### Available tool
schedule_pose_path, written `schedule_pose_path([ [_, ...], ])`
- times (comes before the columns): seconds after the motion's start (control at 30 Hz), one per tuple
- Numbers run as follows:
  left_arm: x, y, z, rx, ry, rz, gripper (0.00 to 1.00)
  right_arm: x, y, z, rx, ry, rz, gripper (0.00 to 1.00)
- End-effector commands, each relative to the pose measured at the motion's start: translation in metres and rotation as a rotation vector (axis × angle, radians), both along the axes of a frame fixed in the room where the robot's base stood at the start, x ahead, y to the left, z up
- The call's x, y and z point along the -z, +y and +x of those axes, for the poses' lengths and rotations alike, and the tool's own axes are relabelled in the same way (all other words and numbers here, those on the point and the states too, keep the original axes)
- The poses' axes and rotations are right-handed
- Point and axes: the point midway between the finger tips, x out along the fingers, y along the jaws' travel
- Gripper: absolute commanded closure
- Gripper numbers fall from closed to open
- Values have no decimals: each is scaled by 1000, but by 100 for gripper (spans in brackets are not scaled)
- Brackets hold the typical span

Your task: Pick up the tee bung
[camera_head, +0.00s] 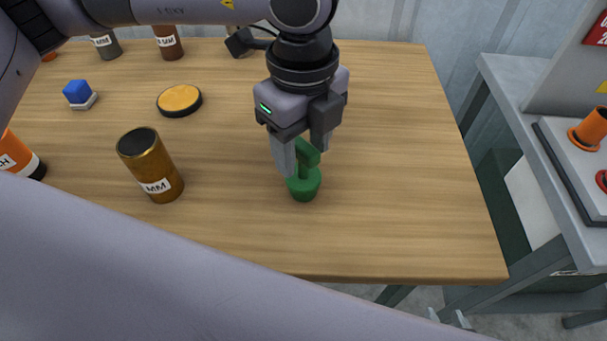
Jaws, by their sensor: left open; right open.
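The green tee bung (304,184) stands on the wooden table, with a round base and an upright handle at its top. My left gripper (304,158) is directly above it, pointing down. Its fingers are open, one on each side of the bung's handle. Part of the handle is hidden behind the gripper, and I cannot tell whether the fingers touch it. My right gripper (450,318) shows only as small fingertips at the bottom edge, open and away from the table top.
A brown-gold can (152,168) stands left of the bung. The table's right side is clear. A grey bench (520,110) stands beyond a gap at right.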

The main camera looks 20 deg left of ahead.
Motion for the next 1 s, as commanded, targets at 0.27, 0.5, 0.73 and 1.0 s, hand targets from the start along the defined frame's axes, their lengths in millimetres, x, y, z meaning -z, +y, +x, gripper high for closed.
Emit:
schedule_pose_path([
  [0.27, 13, 0, -1, 1, 0, -2, 47, 0, -1, 0, 0, -2, -3, 55],
  [0.5, 12, 0, 0, 1, 0, -2, 99, -2, -1, 2, 1, -7, -2, 55],
  [0.73, 12, 0, 0, 2, 0, -2, 100, -3, -1, 3, 2, -9, -1, 55],
  [1.0, 0, -1, 0, 1, -3, -4, 100, -4, 0, 4, 4, -10, 2, 55],
])
